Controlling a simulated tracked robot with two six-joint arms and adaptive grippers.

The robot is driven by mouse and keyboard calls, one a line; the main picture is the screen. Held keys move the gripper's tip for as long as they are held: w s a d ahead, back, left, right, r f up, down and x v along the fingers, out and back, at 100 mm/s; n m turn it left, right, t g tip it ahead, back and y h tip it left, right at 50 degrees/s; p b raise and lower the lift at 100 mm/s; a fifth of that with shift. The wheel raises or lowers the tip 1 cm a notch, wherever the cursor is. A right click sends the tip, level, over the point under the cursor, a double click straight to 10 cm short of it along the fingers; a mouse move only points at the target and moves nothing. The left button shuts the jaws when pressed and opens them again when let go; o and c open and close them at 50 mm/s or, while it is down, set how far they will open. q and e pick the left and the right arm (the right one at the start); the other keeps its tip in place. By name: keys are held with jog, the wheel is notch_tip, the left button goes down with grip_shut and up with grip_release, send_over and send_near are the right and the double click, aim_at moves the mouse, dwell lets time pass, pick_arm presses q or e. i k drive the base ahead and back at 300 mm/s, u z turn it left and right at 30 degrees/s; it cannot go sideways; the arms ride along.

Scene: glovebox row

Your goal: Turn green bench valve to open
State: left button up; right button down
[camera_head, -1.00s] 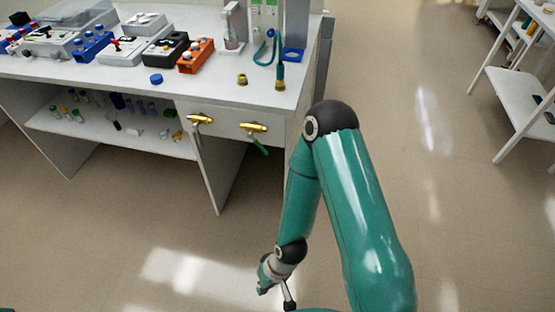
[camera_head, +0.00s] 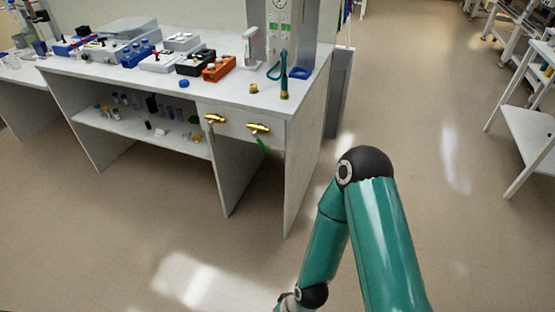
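The green bench valve (camera_head: 259,128) is a brass valve on the front panel of the white bench, right of a second brass valve (camera_head: 214,119). Its green handle (camera_head: 263,145) hangs down, slanting to the lower right. The second valve has a greyish handle that also points down. One teal arm of mine comes in from the lower right, in front of and below the bench, apart from the valves. Its gripper is cut off by the bottom edge. My other gripper is out of view.
The white bench (camera_head: 140,84) has a shelf with small bottles underneath. A white rack (camera_head: 530,135) stands at the right. The floor before the bench is clear.

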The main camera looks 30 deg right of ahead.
aim_at(254, 134)
jog(key=u, duration=0.15)
jog(key=i, duration=0.9)
jog(key=z, duration=0.05)
